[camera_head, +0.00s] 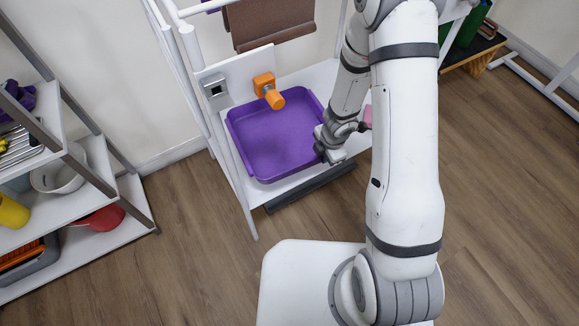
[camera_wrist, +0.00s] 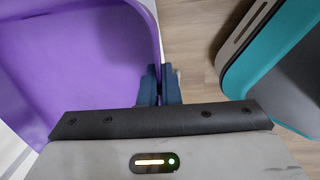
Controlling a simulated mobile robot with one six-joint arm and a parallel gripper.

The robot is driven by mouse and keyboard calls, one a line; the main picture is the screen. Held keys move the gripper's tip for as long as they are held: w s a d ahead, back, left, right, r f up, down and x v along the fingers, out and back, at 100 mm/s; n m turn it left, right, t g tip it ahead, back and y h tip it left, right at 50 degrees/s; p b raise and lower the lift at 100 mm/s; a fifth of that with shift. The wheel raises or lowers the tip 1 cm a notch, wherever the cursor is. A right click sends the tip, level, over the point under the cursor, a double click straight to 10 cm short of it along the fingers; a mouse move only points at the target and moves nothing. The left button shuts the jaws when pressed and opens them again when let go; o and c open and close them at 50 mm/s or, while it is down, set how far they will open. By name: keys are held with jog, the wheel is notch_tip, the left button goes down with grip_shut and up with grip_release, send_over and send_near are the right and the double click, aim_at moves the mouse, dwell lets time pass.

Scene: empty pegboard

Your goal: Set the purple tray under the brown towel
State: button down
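The purple tray (camera_head: 262,143) lies on a white shelf of a rack, below the level of the brown towel (camera_head: 268,18). The towel hangs from the rack at the top of the head view, cut off by the frame edge. My gripper (camera_head: 329,152) is at the tray's right side. In the wrist view the tray (camera_wrist: 75,60) fills the left, and my gripper's dark blue fingers (camera_wrist: 160,86) are close together with the tray's side wall between them. The fingertips are partly hidden by the wall in the head view.
An orange fixture (camera_head: 265,86) and a grey square plate (camera_head: 215,91) sit on a white panel behind the tray. A teal-edged object (camera_wrist: 270,50) is right of my fingers. A stocked shelf unit (camera_head: 75,185) stands left.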

jog(key=shift+s+a+f+n+b, duration=0.1)
jog(key=shift+f+n+b, duration=0.3)
jog(key=shift+f, duration=0.2)
notch_tip(320, 180, down, 10)
jog(key=b, duration=0.9)
jog(key=shift+r+b, duration=0.25)
jog(key=shift+b, duration=0.05)
jog(key=shift+f, duration=0.2)
jog(key=c, duration=1.6)
grip_release()
jog(key=shift+r, duration=0.1)
jog(key=shift+c, duration=0.2)
